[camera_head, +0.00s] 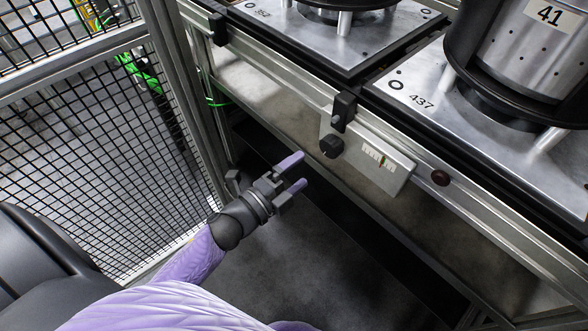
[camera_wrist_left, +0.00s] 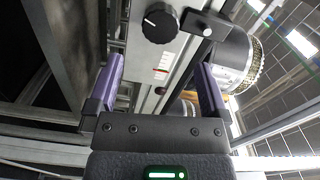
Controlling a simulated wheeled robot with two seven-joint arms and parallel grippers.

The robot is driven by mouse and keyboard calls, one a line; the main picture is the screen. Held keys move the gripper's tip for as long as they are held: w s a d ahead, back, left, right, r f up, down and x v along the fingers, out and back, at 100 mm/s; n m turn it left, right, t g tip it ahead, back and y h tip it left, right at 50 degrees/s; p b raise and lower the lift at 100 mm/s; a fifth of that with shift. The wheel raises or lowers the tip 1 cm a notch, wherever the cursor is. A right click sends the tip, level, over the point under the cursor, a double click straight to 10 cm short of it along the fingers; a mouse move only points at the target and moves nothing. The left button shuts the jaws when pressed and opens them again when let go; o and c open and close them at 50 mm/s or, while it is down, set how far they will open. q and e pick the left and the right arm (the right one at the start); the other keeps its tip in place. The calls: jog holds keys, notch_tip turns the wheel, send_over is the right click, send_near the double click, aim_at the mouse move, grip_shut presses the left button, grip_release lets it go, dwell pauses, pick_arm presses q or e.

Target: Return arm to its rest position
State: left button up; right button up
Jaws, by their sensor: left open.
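My left gripper (camera_head: 295,173) is open and empty in the head view. Its two purple fingers stand apart, below and left of a black knob (camera_head: 331,146) on the conveyor's side. In the left wrist view the open fingers of the left gripper (camera_wrist_left: 160,85) frame the lower part of the control panel, with the black knob (camera_wrist_left: 160,23) beyond them. The fingers touch nothing that I can see. My right gripper is in neither view.
A control panel (camera_head: 398,178) with a small scale is fixed to the conveyor rail (camera_head: 475,208). Pallets marked 352 (camera_head: 283,27) and 437 (camera_head: 465,110) stand on the conveyor. A mesh fence (camera_head: 90,130) closes the left side. Dark floor (camera_head: 330,260) below the gripper is clear.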

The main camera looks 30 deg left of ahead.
pick_arm(q)
jog(key=s+a+f+n+g+y+p, duration=0.3)
jog(key=s+f+n+g+y+p, duration=0.3)
jog(key=s+f+n+p, duration=0.4)
jog(key=s+f+n+g+p, duration=0.1)
jog(key=s+n+g+p, duration=0.1)
jog(key=s, duration=0.6)
jog(key=s+d+f+n+g+p, duration=0.1)
jog(key=s+f+n+g+p, duration=0.1)
jog(key=s+g, duration=0.3)
jog(key=s+f+n+g+p, duration=0.1)
jog(key=s+n+g+p, duration=0.1)
jog(key=s, duration=0.9)
jog(key=shift+s+d+f+n+g, duration=0.2)
jog(key=shift+s+f+n+g, duration=0.1)
jog(key=shift+n+g, duration=0.5)
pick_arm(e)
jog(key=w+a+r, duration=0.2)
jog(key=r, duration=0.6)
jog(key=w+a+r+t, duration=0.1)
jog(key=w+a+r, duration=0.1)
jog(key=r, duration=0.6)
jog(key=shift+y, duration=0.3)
pick_arm(q)
jog(key=shift+w, duration=0.1)
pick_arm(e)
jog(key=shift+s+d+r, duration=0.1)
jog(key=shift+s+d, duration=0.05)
